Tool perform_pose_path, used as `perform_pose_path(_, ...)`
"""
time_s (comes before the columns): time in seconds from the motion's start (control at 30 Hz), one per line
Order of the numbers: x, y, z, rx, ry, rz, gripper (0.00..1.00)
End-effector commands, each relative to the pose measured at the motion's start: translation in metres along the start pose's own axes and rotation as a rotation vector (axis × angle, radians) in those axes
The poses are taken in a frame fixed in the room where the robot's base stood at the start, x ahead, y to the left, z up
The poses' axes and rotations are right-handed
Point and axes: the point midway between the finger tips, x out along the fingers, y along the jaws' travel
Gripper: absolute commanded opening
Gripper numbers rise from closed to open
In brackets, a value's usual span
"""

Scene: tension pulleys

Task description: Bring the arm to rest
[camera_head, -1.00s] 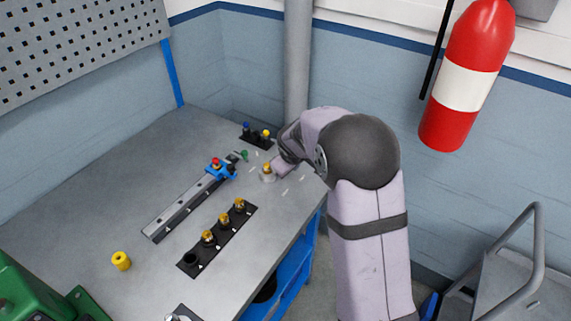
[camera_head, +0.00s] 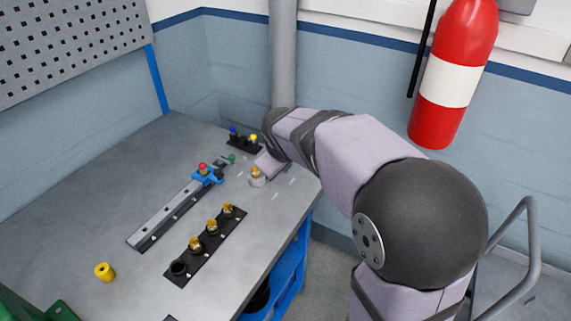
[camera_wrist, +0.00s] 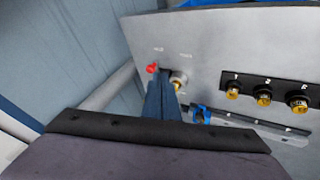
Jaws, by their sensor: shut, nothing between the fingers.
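My gripper (camera_wrist: 164,82) shows in the wrist view as dark blue fingers, shut and empty, pointing toward the bench. In the head view my arm reaches from the right to the bench's far right corner, and its wrist hides the fingertips. A brass pulley in a pale round holder (camera_head: 257,177) is just in front of my wrist; it also shows in the wrist view (camera_wrist: 179,79), right beside the fingers in the picture. Whether they touch it I cannot tell. A grey rail (camera_head: 175,215) carries a blue slider (camera_head: 207,177) with a red knob.
A black rack (camera_head: 205,247) holds several brass pulleys and one empty-looking place. A small dark rack (camera_head: 244,145) with blue and yellow pieces stands by the back wall. A yellow spool (camera_head: 105,272) sits front left. A red extinguisher (camera_head: 453,75) hangs at right. The bench's left is clear.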

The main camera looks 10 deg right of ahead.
Motion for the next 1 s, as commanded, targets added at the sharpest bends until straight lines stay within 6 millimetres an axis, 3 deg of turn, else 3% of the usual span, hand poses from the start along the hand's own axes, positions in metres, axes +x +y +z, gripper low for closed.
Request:
perform_pose_path(0.57,-0.002,0.0,0.001,0.008,-0.001,-0.001,0.0)
perform_pose_path(0.67,-0.001,-0.006,0.01,0.074,-0.035,-0.023,0.0)
perform_pose_path(0.77,0.005,-0.028,0.036,0.134,-0.103,-0.074,0.0)
perform_pose_path(0.87,0.011,-0.058,0.074,0.198,-0.199,-0.138,0.0)
perform_pose_path(1.0,0.006,-0.105,0.138,0.298,-0.349,-0.229,0.0)
